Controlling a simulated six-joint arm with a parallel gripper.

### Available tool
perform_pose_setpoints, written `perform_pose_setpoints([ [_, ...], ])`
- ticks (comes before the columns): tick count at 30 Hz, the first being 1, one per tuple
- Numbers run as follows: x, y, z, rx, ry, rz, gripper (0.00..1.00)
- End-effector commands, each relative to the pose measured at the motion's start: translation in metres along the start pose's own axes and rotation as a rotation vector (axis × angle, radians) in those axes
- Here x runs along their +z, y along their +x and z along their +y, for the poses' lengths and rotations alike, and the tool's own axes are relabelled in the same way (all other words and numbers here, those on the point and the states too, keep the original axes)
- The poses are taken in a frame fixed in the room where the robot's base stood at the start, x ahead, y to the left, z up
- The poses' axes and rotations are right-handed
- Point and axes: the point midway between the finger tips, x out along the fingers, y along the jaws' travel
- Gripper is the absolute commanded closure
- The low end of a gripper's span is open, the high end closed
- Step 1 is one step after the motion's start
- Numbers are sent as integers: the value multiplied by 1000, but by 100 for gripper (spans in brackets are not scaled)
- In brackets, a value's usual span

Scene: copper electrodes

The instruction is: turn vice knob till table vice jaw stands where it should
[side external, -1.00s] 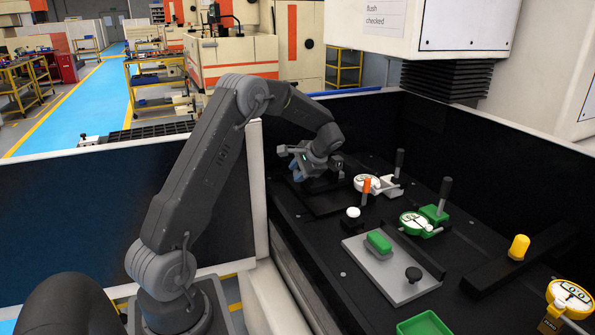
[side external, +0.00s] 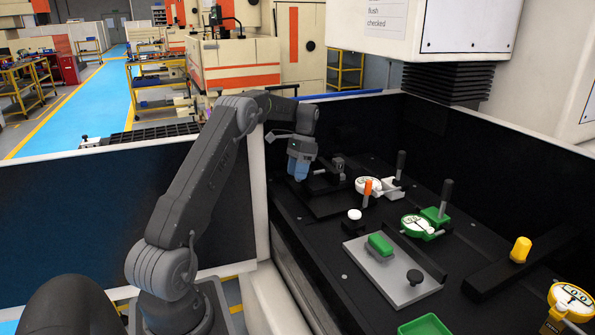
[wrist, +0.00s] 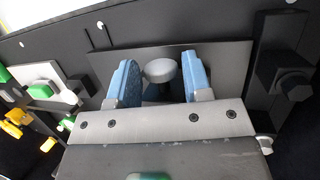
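My gripper (side external: 298,170) points down over the dark vice at the far left of the black bed. In the wrist view its two blue fingers (wrist: 161,84) are apart, one on each side of a pale grey round knob (wrist: 160,70). I cannot tell whether they touch it. The knob is hidden behind the gripper in the side view. A dark jaw block with a hexagonal boss (wrist: 292,86) stands to the right in the wrist view. It shows in the side view as a dark upright part (side external: 338,166) right of the fingers. The dark base plate (wrist: 232,60) lies below.
A white dial gauge (side external: 368,185) and an orange-topped post stand right of the vice. A white knob (side external: 354,215), a green gauge (side external: 417,226) and a grey plate (side external: 398,282) with a green block lie nearer. The bed wall (side external: 200,220) rises beside my arm.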

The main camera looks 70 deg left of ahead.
Motion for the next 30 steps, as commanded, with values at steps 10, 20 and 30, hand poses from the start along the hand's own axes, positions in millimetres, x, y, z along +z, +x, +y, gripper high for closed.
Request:
perform_pose_setpoints([
  [10, 0, 0, 0, -2, -1, 0, 41],
  [20, -1, -26, 0, -4, -1, 2, 41],
  [30, -1, -56, 0, -3, -1, 1, 41],
])
